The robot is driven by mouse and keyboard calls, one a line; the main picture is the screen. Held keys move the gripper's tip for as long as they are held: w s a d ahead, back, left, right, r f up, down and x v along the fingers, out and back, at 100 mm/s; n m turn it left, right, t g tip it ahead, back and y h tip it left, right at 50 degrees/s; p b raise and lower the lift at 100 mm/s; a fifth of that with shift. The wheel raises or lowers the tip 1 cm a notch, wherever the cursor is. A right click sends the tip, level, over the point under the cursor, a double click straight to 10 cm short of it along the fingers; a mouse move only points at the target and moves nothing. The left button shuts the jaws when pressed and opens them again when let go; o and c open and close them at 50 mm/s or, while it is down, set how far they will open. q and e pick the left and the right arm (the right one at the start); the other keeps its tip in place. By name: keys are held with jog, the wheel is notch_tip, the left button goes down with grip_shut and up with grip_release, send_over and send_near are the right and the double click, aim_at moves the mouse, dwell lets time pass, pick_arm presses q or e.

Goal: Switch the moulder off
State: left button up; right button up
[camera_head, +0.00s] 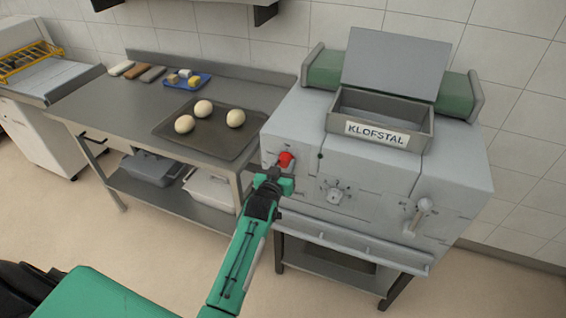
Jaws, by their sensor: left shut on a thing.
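The moulder (455,165) is the large grey machine on the right, with a KLOFSTAL label on its hopper. A red knob (285,158) is on the left of its front. My left gripper (278,170) is at this knob, its arm reaching up from below, and is shut on it. The gripper hides the lower part of the knob and the panel around it. A grey dial (334,197) is to the right of the gripper, and a pale lever (422,207) is farther right. My right gripper is not in view.
A steel table (125,100) stands left of the moulder. On it are a dark tray (215,146) with three dough balls and a blue tray (203,83) with small blocks. A rail (350,244) runs along the moulder's lower front. The floor in front is clear.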

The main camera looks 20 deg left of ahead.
pick_arm(q)
jog(key=n, duration=0.1)
jog(key=n+p, duration=0.1)
jog(key=n, duration=0.2)
jog(key=shift+a+r+h, duration=0.1)
jog(key=shift+r+h, duration=0.2)
jog(key=shift+w+n+h+p, duration=0.1)
jog(key=shift+n+h+p, duration=0.3)
jog(key=shift+n, duration=1.2)
jog(key=o, duration=0.7)
jog(key=shift+o, duration=1.4)
jog(key=shift+f, duration=0.2)
